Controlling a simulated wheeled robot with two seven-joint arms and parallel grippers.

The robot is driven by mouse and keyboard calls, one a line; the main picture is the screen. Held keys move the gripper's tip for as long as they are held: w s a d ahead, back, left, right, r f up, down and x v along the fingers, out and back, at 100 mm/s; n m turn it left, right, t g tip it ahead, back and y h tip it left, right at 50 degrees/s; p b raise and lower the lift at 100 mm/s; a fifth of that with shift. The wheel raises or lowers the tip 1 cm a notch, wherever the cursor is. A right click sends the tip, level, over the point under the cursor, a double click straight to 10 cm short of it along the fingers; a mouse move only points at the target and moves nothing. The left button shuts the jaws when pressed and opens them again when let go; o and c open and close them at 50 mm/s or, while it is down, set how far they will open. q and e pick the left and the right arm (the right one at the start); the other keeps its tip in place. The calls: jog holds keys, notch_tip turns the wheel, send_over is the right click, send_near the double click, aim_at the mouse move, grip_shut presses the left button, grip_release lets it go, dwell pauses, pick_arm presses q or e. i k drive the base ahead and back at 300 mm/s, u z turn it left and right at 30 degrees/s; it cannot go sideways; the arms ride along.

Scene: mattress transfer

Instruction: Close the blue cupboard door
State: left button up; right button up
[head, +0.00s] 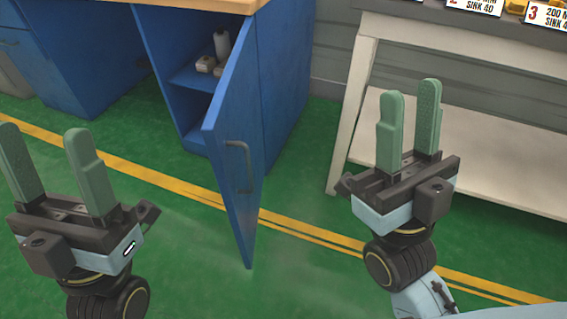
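The blue cupboard door (231,143) stands ajar, swung out toward me, with a dark bar handle (247,165) on its outer face. The blue cupboard (284,75) behind it shows part of its inside, with a shelf and small items on it. My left gripper (48,160) is at the lower left, fingers apart and empty, left of the door. My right gripper (411,122) is to the right of the door, in front of the white bench. Its two green fingers stand apart with nothing between them. Neither gripper appears to touch the door.
A white bench (345,115) with a lower shelf (470,160) stands at right, with labelled bins on top. A wooden worktop (210,4) covers the cupboard. Yellow lines (150,176) cross the green floor (185,262), which is clear between my grippers.

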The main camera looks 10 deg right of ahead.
aim_at(232, 129)
jog(key=u, duration=2.05)
jog(key=k, duration=0.9)
jog(key=z, duration=1.35)
jog(key=i, duration=0.5)
jog(key=u, duration=0.1)
